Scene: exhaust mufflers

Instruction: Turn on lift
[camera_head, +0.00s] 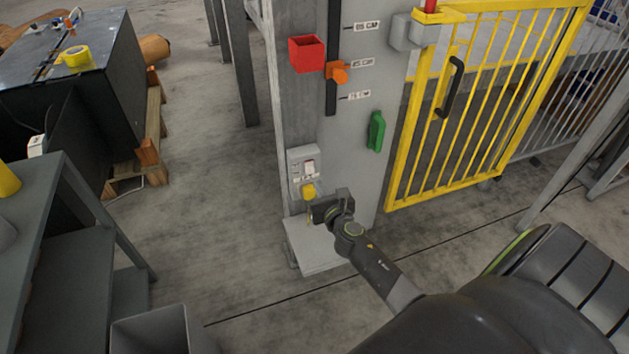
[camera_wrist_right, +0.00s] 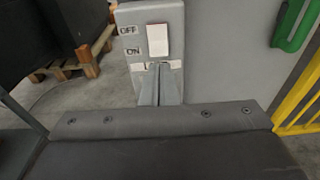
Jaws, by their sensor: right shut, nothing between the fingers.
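A grey switch box (camera_head: 303,158) is mounted low on the lift's grey post, and it also shows in the right wrist view (camera_wrist_right: 133,16). It carries a white rocker switch (camera_wrist_right: 158,40) with OFF and ON labels on its left, OFF above ON. My right gripper (camera_head: 313,207) is in front of the lower box, beside a yellow part (camera_head: 308,190). In the right wrist view its closed fingers (camera_wrist_right: 158,72) point at the box just below the switch and cover part of the lower label. I cannot tell whether they touch the box. My left gripper is out of view.
A green handle (camera_head: 376,131), an orange slider (camera_head: 338,72) and a red box (camera_head: 306,53) are on the lift panel. A yellow gate (camera_head: 405,150) stands to the right. A grey bin (camera_head: 150,330) and a grey table (camera_head: 35,180) are at left. Floor between is clear.

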